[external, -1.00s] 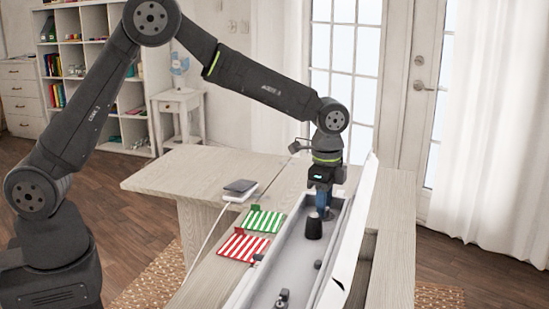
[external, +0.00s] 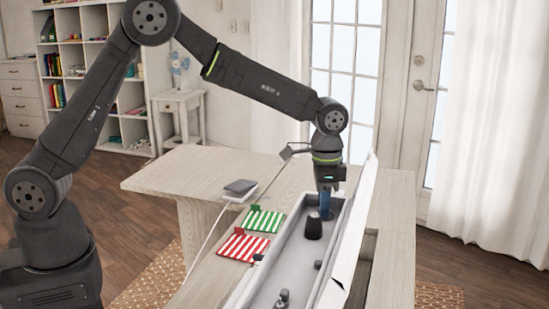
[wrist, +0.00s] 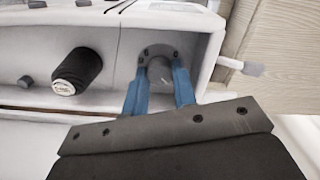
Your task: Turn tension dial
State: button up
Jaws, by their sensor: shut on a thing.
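A grey round dial (wrist: 160,76) with a dark bolted flange sits in the sewing machine's long pale body, near its end, in the wrist view. I take it to be the tension dial. My gripper (wrist: 160,66) has its two blue fingers on either side of the dial, shut on it. In the external view my gripper (external: 325,205) points down into the far end of the machine body (external: 275,243). The dial is hidden there by the fingers.
A black knob (wrist: 78,71) stands beside the dial; it also shows in the external view (external: 314,228). A white lever (wrist: 240,66) sticks out at the machine's end. Green-striped (external: 263,220) and red-striped (external: 243,246) pieces lie on the table to the left.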

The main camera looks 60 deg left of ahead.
jog(key=shift+r, duration=0.1)
jog(key=o, duration=0.7)
jog(key=shift+r, duration=0.1)
notch_tip(320, 180, up, 17)
jog(key=shift+a, duration=0.15)
notch_tip(320, 180, down, 17)
jog(key=shift+f, duration=0.2)
dwell(0.6)
